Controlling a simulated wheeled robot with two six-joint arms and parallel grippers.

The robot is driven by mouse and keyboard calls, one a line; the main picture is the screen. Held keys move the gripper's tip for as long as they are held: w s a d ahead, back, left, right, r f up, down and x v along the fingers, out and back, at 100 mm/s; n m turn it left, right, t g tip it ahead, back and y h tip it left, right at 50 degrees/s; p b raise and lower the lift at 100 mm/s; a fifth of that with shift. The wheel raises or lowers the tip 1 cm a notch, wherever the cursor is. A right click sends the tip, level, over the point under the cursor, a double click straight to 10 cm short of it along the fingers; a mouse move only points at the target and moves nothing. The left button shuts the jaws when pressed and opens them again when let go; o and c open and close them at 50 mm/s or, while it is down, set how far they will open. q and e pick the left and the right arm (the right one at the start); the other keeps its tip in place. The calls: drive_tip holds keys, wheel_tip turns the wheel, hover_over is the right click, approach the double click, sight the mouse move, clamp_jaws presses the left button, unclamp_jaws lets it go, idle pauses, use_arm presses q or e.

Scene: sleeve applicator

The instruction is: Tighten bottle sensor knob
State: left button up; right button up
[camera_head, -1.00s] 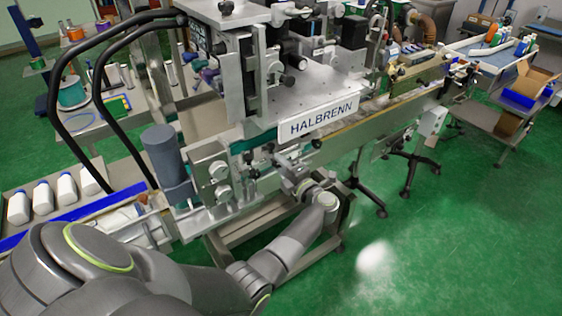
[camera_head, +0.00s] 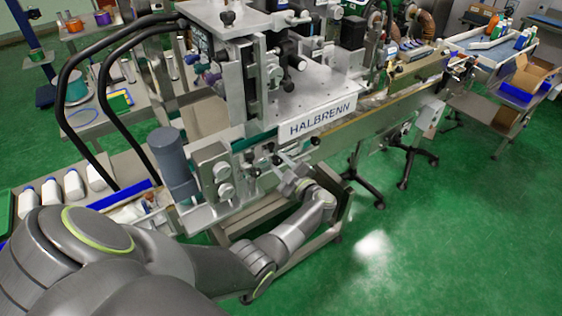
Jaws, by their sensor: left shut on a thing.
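My left arm comes in from the lower left and reaches to the front of the labelling machine. My left gripper (camera_head: 287,174) is at the machine's front side, below the HALBRENN sign, and is shut on a small part there. That part looks like the bottle sensor knob, but the fingers and wrist mostly hide it. I cannot tell from this view how far the knob is turned. Small dark knobs (camera_head: 277,160) show just above the gripper on the machine's side. My right gripper is out of view.
The HALBRENN machine (camera_head: 318,119) stands over a long conveyor (camera_head: 395,109). A grey cylindrical motor (camera_head: 171,157) and round rollers (camera_head: 222,170) are left of the gripper. Green floor at right is open.

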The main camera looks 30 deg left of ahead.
use_arm(q)
drive_tip(key=shift+m, duration=0.6)
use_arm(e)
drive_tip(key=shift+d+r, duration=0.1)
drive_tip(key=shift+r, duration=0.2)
use_arm(q)
drive_tip(key=o, duration=1)
drive_tip(key=shift+c, duration=0.2)
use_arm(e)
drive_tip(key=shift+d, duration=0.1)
